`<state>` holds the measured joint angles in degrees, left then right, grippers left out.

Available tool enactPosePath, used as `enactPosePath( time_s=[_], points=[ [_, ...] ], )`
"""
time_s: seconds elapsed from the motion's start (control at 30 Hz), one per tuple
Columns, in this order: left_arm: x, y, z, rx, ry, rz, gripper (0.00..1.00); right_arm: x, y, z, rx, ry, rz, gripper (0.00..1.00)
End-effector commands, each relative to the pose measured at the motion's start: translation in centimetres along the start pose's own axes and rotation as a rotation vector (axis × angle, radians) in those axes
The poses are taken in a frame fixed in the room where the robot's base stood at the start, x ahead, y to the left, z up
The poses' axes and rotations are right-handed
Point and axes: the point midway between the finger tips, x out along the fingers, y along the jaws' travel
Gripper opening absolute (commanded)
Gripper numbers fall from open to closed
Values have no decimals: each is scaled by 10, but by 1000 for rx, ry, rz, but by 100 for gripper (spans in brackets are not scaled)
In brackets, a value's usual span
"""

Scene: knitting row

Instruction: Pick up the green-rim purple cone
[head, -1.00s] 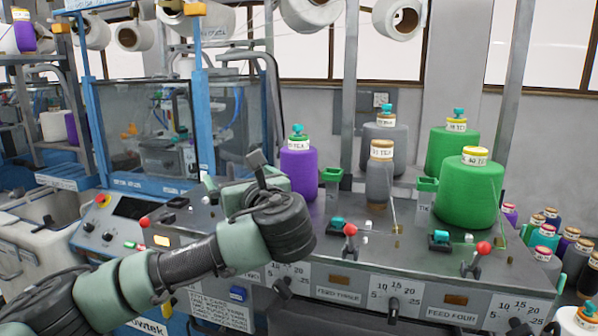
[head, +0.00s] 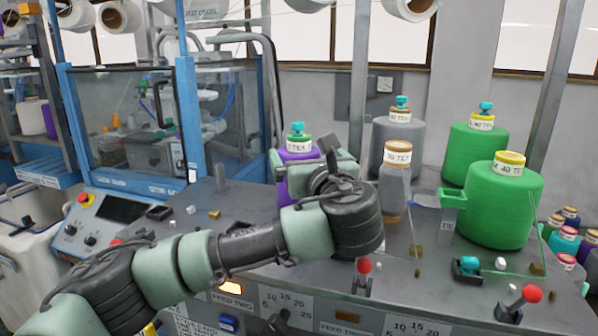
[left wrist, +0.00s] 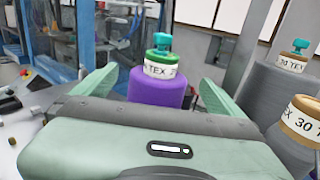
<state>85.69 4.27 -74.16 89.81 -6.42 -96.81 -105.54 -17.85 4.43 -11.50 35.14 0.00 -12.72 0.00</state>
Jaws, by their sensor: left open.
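The purple cone (head: 288,172) stands upright on the machine's grey top, with a green rim, a white label and a teal knob on top. In the left wrist view the purple cone (left wrist: 157,91) stands ahead, between the two green fingers of my left gripper (left wrist: 155,90). The gripper is open, and I cannot tell how deep the cone sits between the fingers. My right gripper is not in view.
A small grey cone (head: 393,185) with a tan rim stands just right of my gripper, a larger grey cone (head: 402,140) behind it. Green cones (head: 497,205) stand further right. Red-knobbed levers (head: 364,268) rise along the front. A blue-framed glass enclosure (head: 120,130) is at left.

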Motion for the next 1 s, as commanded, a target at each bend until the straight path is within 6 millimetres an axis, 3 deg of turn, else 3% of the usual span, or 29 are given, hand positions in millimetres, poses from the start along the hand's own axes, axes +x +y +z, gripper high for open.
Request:
enactPosePath(
  time_s=[0.03, 0.2, 0.5, 0.57, 0.83, 1.0],
  points=[
    [10, 1, 6, 2, 1, 4, 100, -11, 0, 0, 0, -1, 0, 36],
    [32, 1, 4, 1, 1, 4, 100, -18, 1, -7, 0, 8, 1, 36],
    [37, 1, 2, 1, 0, 2, 100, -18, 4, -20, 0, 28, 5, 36],
    [37, 1, 2, 1, 0, 2, 86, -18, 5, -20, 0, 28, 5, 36],
    [37, 1, 2, 0, 1, 2, 11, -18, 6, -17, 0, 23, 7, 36],
    [37, 1, 3, -1, -2, 2, 10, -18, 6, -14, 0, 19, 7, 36]
  ],
)
